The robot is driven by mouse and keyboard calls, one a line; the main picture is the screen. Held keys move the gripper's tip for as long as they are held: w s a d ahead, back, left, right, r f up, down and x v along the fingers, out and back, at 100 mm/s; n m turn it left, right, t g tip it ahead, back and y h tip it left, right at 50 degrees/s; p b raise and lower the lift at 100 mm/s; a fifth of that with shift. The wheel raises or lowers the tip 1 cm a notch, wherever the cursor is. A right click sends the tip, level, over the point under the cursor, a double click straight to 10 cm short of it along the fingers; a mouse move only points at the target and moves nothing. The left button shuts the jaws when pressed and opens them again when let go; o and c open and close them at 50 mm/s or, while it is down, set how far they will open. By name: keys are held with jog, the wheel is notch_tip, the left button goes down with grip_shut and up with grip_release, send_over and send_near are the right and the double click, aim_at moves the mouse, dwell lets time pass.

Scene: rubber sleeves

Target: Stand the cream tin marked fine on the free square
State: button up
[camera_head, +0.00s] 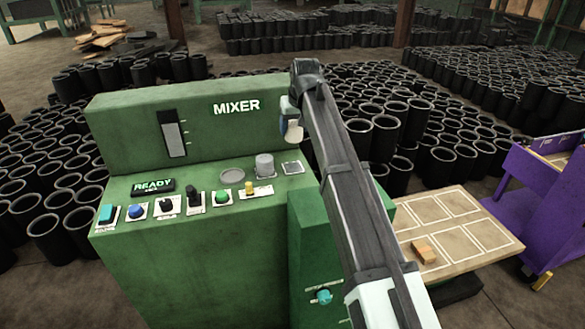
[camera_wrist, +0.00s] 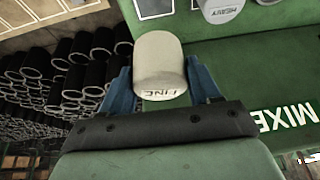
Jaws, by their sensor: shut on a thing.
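The cream tin (camera_wrist: 160,62), lettered FINE, is between the two blue fingers of my gripper (camera_wrist: 160,80). My gripper is shut on it. In the head view the tin (camera_head: 294,134) hangs in the air, in front of the mixer's upright panel and above the right end of its deck. The free square (camera_head: 292,168), a white outline on the green deck, lies below the tin and looks empty; it also shows at the top of the wrist view (camera_wrist: 153,7). A grey tin (camera_head: 264,165) stands just left of it, lettered HEAVY in the wrist view (camera_wrist: 220,8).
The green mixer (camera_head: 180,265) has a row of buttons and levers along its deck. A flat round disc (camera_head: 231,176) lies left of the grey tin. A board with outlined squares (camera_head: 465,240) holds a wooden block (camera_head: 424,251). A purple cart (camera_head: 535,205) stands at the right.

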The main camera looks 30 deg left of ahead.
jog(key=shift+d, duration=0.3)
jog(key=shift+s+a+n+g+y, duration=0.2)
jog(key=shift+s+n+g+y, duration=0.15)
jog(key=shift+n, duration=0.65)
jog(key=shift+f, duration=5.05)
jog(key=o, duration=1.2)
jog(key=shift+f, duration=0.15)
jog(key=shift+c, duration=0.2)
jog(key=v, duration=1.2)
